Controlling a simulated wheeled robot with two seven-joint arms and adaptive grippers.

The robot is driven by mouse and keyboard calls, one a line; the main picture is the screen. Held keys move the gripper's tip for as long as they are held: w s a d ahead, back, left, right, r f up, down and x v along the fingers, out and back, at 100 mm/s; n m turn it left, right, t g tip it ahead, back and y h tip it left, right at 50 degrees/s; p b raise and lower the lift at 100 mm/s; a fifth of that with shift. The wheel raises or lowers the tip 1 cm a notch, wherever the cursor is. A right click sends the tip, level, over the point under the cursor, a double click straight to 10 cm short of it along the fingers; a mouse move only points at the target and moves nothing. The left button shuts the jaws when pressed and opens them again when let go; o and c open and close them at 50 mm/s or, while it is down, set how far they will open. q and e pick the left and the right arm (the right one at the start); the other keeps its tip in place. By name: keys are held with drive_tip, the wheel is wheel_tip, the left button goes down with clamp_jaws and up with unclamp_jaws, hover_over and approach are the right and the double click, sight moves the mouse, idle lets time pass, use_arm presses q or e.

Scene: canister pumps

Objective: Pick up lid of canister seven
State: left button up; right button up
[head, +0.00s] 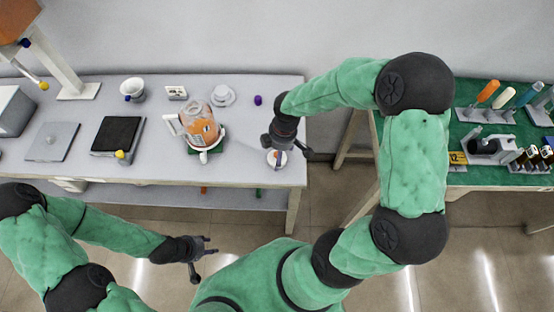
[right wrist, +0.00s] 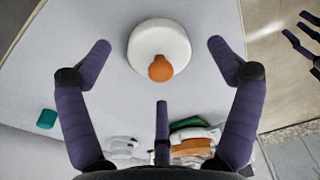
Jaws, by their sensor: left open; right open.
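A round white lid with an orange knob (right wrist: 160,45) lies on the light grey tabletop near its right end. It also shows, partly covered by my gripper, as a small white and orange disc in the head view (head: 271,158). My right gripper (head: 284,149) is directly above it, open and empty; in the right wrist view its fingers (right wrist: 160,75) are spread on both sides of the lid, apart from it. My left gripper (head: 205,250) is open and empty in front of the table.
A white cup on a saucer (head: 222,96), a small purple object (head: 258,100) and a white bowl (head: 132,88) stand toward the back. A black pad (head: 117,135) and grey plate (head: 52,141) lie left. A green-topped table with tools (head: 470,140) stands right, past a gap.

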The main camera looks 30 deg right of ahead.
wheel_tip(320, 180, down, 2)
drive_tip(key=shift+a, duration=0.1)
drive_tip(key=shift+r, duration=0.1)
drive_tip(key=c, duration=1)
drive_tip(key=shift+r, duration=0.1)
